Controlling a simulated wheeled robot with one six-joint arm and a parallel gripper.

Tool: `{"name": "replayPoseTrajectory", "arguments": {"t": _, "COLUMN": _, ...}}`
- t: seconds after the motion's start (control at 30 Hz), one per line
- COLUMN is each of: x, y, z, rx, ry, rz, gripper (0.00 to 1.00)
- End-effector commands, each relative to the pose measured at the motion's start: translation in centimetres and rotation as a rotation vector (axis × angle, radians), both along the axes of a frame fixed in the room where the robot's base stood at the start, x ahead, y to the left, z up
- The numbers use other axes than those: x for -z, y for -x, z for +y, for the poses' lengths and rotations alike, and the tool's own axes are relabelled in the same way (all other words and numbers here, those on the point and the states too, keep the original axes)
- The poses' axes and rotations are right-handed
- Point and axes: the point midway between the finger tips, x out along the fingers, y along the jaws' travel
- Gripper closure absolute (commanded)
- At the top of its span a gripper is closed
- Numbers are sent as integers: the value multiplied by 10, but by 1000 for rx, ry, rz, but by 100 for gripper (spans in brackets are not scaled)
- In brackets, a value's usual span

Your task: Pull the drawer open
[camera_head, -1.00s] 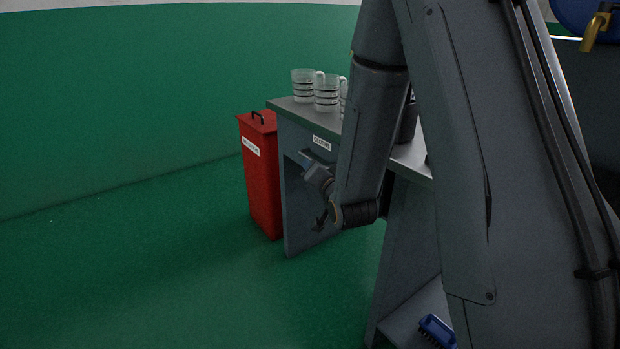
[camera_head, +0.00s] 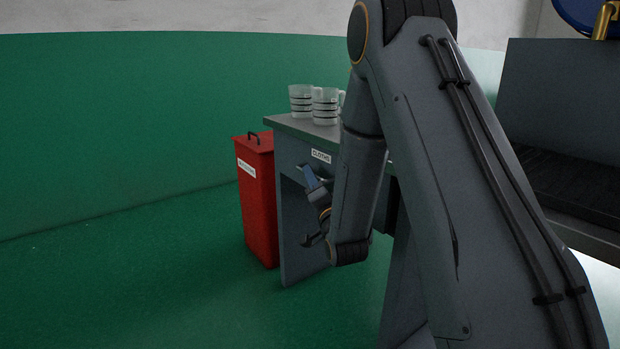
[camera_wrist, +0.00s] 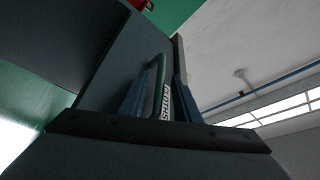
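The drawer front (camera_head: 291,154) is grey with a white "CLOTHS" label (camera_head: 320,156), at the top of the grey cabinet, and it looks shut. My gripper (camera_head: 307,170) is at the drawer front, just below and left of the label. In the wrist view, the bar handle (camera_wrist: 158,72) stands between the two blue fingers of my gripper (camera_wrist: 160,88), with the label (camera_wrist: 165,102) behind it. The fingers are apart, with a visible gap beside the handle. In the head view the handle is hidden.
A red lidded bin (camera_head: 258,200) stands left of the cabinet (camera_head: 293,245), close to it. My arm covers the cabinet's right part. Green floor (camera_head: 130,280) is free at the left and in front.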

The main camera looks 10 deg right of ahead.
Motion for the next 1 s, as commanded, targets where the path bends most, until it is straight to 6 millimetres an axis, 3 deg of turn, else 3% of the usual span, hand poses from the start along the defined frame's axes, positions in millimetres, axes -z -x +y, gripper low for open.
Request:
{"name": "replayPoseTrajectory", "arguments": {"t": 0.2, "x": -4, "y": -21, "z": 1, "rx": 0, "ry": 0, "rz": 0, "gripper": 71}}
{"name": "replayPoseTrajectory", "arguments": {"t": 0.53, "x": -5, "y": -25, "z": 1, "rx": 0, "ry": 1, "rz": 1, "gripper": 71}}
{"name": "replayPoseTrajectory", "arguments": {"t": 0.7, "x": -5, "y": -24, "z": 1, "rx": 0, "ry": 1, "rz": 1, "gripper": 99}}
{"name": "replayPoseTrajectory", "arguments": {"t": 1.0, "x": -5, "y": -25, "z": 1, "rx": 2, "ry": 1, "rz": 1, "gripper": 100}}
